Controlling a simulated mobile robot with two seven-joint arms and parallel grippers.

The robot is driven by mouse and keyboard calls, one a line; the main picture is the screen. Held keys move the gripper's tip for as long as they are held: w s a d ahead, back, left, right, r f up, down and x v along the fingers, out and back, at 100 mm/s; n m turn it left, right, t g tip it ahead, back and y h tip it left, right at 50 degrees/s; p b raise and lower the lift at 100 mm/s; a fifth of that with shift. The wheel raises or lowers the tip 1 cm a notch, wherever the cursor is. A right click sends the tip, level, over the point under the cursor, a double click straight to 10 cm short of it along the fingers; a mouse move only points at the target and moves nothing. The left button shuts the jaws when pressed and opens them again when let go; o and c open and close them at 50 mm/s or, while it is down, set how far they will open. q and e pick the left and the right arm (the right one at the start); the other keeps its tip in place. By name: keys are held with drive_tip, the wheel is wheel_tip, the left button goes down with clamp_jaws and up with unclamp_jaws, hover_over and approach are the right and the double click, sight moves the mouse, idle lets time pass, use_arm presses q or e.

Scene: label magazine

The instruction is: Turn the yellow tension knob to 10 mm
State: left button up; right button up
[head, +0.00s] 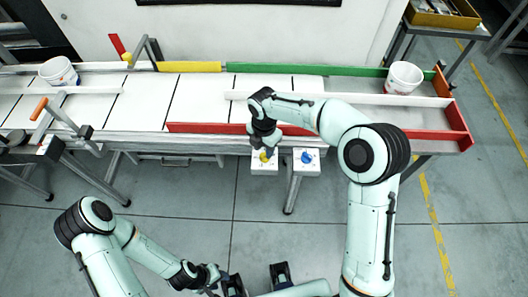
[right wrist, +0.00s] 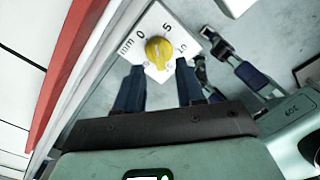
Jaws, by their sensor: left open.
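The yellow tension knob (head: 266,155) sits on a small white plate (head: 262,168) below the front edge of the conveyor. In the right wrist view the yellow knob (right wrist: 158,52) is seen close, on its plate with a scale marked mm, 0, 5 and 10. I cannot tell surely where its pointer stands. My right gripper (right wrist: 159,68) is open, its dark fingers either side of the knob's near end, with gaps to it; in the head view the right gripper (head: 262,141) is over the knob. My left gripper (head: 212,279) is low at the bottom, away from the knob.
A blue knob (head: 307,157) on its own white plate is just right of the yellow one. A red rail (head: 210,128) runs along the conveyor's front edge above the knobs. White cups (head: 60,72) and (head: 403,77) stand at either end. The floor in front is clear.

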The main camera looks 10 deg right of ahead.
drive_tip(key=shift+f, duration=1.45)
clamp_jaws()
